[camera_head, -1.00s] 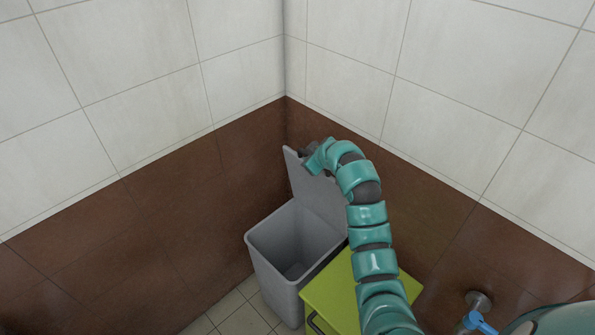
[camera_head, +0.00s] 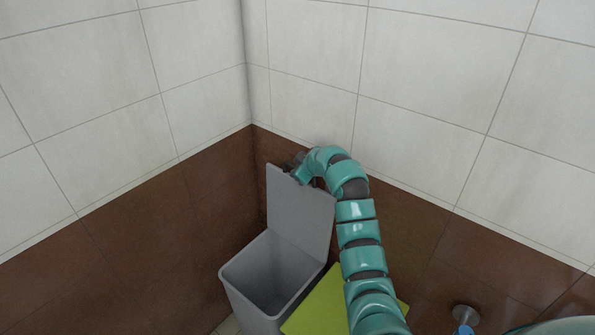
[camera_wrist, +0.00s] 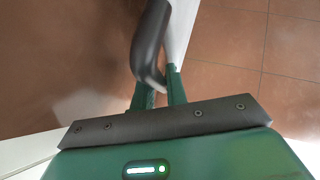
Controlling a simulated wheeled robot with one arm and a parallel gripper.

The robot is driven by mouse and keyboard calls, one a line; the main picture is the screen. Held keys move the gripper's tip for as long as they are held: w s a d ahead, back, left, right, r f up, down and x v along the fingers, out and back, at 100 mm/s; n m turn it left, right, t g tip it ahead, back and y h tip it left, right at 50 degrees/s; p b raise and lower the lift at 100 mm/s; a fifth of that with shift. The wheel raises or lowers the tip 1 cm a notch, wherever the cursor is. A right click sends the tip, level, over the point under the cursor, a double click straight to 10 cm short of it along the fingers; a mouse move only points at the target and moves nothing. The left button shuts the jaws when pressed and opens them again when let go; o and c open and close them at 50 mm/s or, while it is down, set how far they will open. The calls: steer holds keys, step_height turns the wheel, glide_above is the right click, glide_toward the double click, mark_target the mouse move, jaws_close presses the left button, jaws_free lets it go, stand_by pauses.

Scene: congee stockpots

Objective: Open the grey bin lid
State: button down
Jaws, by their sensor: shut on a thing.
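The grey bin (camera_head: 233,288) stands near the wall corner, and its inside shows from above. Its grey lid (camera_head: 302,215) stands raised, roughly upright, along the bin's back right side. My gripper (camera_head: 297,163) is at the lid's top edge; the arm partly hides it. In the wrist view my gripper (camera_wrist: 158,88) has its green fingers shut on a dark curved handle (camera_wrist: 148,45). A pale strip, seemingly the lid's edge (camera_wrist: 181,32), runs beside the handle.
A yellow-green surface (camera_head: 312,306) stands close to the bin's right, beneath my arm. Brown-tiled walls (camera_head: 150,235) rise close behind the lid and left of the bin. A round metal wall fitting with a blue part (camera_head: 466,316) is at the lower right.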

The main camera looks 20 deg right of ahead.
steer(key=c, duration=1.4)
jaws_free()
steer(key=shift+f, duration=0.1)
steer(key=shift+s, duration=0.2)
steer(key=b+v, duration=0.1)
steer(key=v, duration=1.6)
steer(key=shift+r, duration=0.25)
